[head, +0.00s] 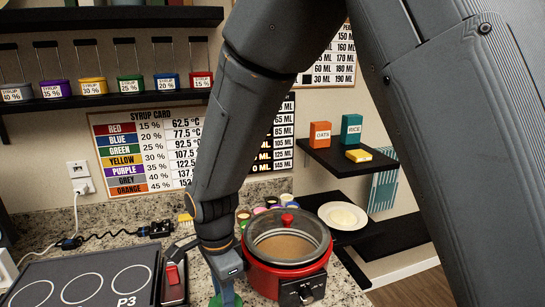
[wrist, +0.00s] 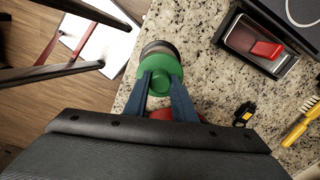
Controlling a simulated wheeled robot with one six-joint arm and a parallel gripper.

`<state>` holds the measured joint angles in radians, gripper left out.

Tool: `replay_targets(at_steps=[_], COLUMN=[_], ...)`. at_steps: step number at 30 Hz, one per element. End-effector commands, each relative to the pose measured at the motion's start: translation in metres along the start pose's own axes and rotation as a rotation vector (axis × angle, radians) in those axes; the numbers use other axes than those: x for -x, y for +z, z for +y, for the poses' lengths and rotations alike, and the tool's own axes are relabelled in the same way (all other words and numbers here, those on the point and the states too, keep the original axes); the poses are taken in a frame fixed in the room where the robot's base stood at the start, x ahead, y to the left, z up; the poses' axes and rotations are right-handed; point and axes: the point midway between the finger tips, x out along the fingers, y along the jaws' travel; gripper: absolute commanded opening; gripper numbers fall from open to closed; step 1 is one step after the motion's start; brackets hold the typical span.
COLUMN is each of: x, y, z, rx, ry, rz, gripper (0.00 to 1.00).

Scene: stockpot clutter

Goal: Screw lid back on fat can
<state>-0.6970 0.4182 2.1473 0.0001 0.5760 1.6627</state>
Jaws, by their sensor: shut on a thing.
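A round green lid (wrist: 161,68) with a raised middle knob sits between the blue fingers of my gripper (wrist: 161,84) in the wrist view. My gripper is shut on this lid. A grey round rim (wrist: 158,47) shows just past the lid, likely the can; most of it is hidden, so I cannot tell whether the lid is seated on it. In the head view, my gripper (head: 226,291) is at the bottom edge, pointing down at the counter, with a bit of green showing between the fingers.
A red pot (head: 262,280) with a glass lid stands on the counter right of my gripper. A hob (head: 85,283) lies to the left, with a red-switched box (head: 174,282) between. A yellow brush (wrist: 299,127) lies on the counter. A plate (head: 343,216) is at the right.

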Motion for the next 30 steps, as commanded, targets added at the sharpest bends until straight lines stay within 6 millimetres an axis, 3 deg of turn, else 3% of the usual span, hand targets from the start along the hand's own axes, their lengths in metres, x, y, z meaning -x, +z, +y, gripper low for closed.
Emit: replay_targets(at_steps=[4, 14, 24, 30], x=[-0.0002, -0.0002, -0.0004, -0.0005], y=[0.0000, 0.0000, 0.0000, 0.0000], z=[0.0001, 0.0001, 0.0002, 0.0002], rx=[-0.090, -0.112, -0.454, -0.501], ry=[0.000, 0.000, 0.000, 0.000], rz=[0.000, 0.000, 0.000, 0.000], gripper=[0.00, 0.00, 0.00, 0.00])
